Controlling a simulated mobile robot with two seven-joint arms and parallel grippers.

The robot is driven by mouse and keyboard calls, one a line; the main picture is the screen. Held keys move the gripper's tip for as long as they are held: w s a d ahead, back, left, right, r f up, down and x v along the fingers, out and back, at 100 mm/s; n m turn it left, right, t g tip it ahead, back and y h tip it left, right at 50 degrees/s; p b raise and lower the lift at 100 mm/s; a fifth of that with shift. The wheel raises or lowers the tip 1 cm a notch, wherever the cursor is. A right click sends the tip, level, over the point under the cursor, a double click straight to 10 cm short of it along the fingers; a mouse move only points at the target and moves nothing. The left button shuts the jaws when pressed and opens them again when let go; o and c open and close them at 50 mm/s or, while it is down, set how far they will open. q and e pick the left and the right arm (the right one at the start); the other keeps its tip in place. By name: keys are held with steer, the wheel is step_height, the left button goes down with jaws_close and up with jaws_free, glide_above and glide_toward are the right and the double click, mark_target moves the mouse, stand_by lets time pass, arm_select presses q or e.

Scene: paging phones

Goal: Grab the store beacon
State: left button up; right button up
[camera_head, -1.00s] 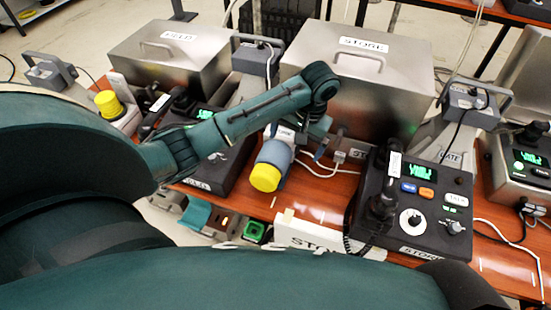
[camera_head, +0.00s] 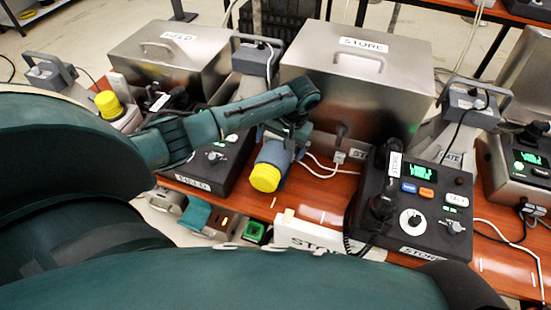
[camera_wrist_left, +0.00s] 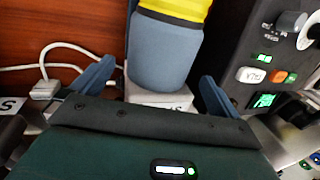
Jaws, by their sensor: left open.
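The store beacon (camera_head: 265,178) lies on the wooden table with a yellow cap and a blue-grey body, its cap toward the front. In the left wrist view the beacon (camera_wrist_left: 165,50) runs up between the two blue fingers, its cap at the top edge. My left gripper (camera_head: 285,138) is at the beacon's rear end and partly hides it. In the left wrist view the left gripper (camera_wrist_left: 155,85) is open, with gaps between the fingers and the body. My right gripper is not in view.
The STORE metal box (camera_head: 365,85) stands close behind. White cables (camera_head: 322,168) lie right of the beacon. Another yellow-capped beacon (camera_head: 108,103) stands far left.

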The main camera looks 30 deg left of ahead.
arm_select(q)
steer(key=shift+x, duration=1.55)
steer(key=shift+s+d, duration=0.1)
steer(key=shift+c, duration=0.2)
steer(key=c, duration=1.7)
steer(key=shift+r, duration=0.2)
